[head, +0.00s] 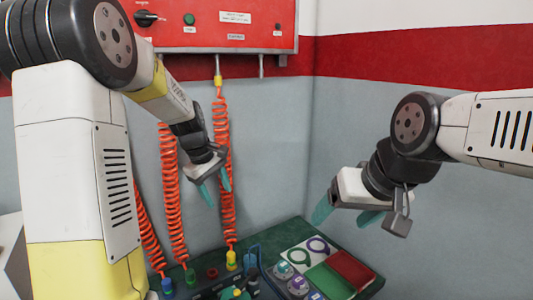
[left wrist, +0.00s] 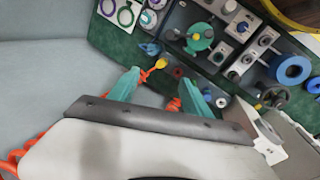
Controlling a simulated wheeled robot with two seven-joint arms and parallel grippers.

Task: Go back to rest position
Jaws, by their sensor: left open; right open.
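My left gripper (head: 216,190) hangs in the air in front of the orange coiled hoses in the head view, with its teal fingers pointing down. It is open and empty, and its fingers also show in the left wrist view (left wrist: 157,90). My right gripper (head: 345,214) is at the right of the head view, above the green bench (head: 290,237). Its teal fingers are apart and nothing is between them. Both grippers are clear of the bench.
A red control box (head: 215,15) is on the wall, with orange coiled hoses (head: 170,200) hanging below it. The bench holds a tray with purple and green rings (head: 318,246), a red compartment (head: 352,268), and several fittings.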

